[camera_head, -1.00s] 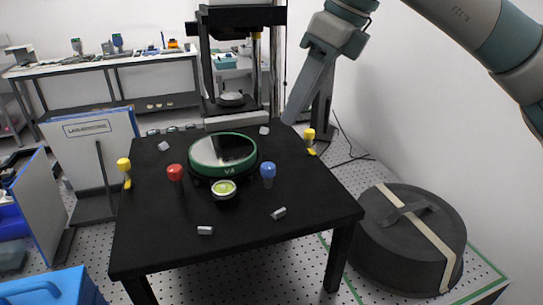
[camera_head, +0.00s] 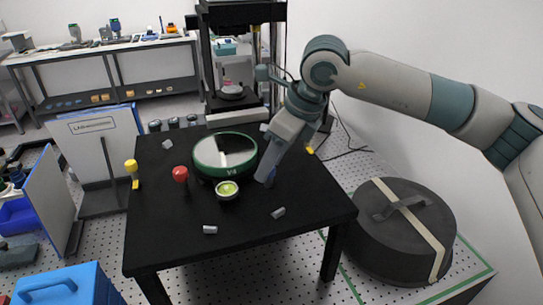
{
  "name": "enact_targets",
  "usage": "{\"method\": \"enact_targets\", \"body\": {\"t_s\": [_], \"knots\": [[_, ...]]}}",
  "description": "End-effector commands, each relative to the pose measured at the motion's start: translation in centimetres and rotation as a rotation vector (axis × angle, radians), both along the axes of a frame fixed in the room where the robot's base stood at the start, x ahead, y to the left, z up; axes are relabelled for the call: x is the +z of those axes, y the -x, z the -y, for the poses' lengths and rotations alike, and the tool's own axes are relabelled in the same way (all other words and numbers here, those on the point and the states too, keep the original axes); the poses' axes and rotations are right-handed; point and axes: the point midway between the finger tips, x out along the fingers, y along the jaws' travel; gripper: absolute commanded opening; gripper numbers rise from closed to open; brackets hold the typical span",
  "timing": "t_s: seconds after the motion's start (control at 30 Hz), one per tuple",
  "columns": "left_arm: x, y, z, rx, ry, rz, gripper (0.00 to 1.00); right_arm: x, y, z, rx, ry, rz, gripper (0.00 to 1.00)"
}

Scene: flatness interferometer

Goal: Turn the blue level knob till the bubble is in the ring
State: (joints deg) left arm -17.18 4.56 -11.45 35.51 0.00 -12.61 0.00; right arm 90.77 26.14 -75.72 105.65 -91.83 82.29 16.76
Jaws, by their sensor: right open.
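The blue level knob (camera_head: 271,180) stands on the black table, right of the level, mostly hidden behind my right gripper. The round bubble level (camera_head: 227,189) is yellow-green with a pale rim, in front of the green-rimmed round mirror (camera_head: 224,152). The bubble is too small to place against the ring. My right gripper (camera_head: 268,180) points down and left over the blue knob. It is open; I cannot tell whether its fingers are around or in front of the knob. My left gripper is not in view.
A red knob (camera_head: 181,175) stands left of the level, and a yellow knob (camera_head: 132,170) at the table's left edge. Small metal pieces (camera_head: 210,230) lie on the black table (camera_head: 170,245). A dark round case (camera_head: 400,235) stands on the floor at right.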

Motion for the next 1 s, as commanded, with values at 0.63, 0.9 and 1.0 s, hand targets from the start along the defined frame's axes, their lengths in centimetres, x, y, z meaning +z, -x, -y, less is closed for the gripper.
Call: {"method": "enact_targets", "body": {"t_s": [0.63, 0.9, 1.0], "knots": [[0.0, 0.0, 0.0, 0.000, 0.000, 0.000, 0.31, -0.2, 0.0, 0.0, 0.001, 0.000, 0.000, 0.01], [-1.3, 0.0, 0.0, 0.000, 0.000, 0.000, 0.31, -0.5, -0.1, 0.0, 0.053, 0.000, -0.001, 0.01], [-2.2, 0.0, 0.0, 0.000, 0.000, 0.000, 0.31, -0.6, -0.1, 0.0, 0.100, 0.000, -0.001, 0.01]]}}
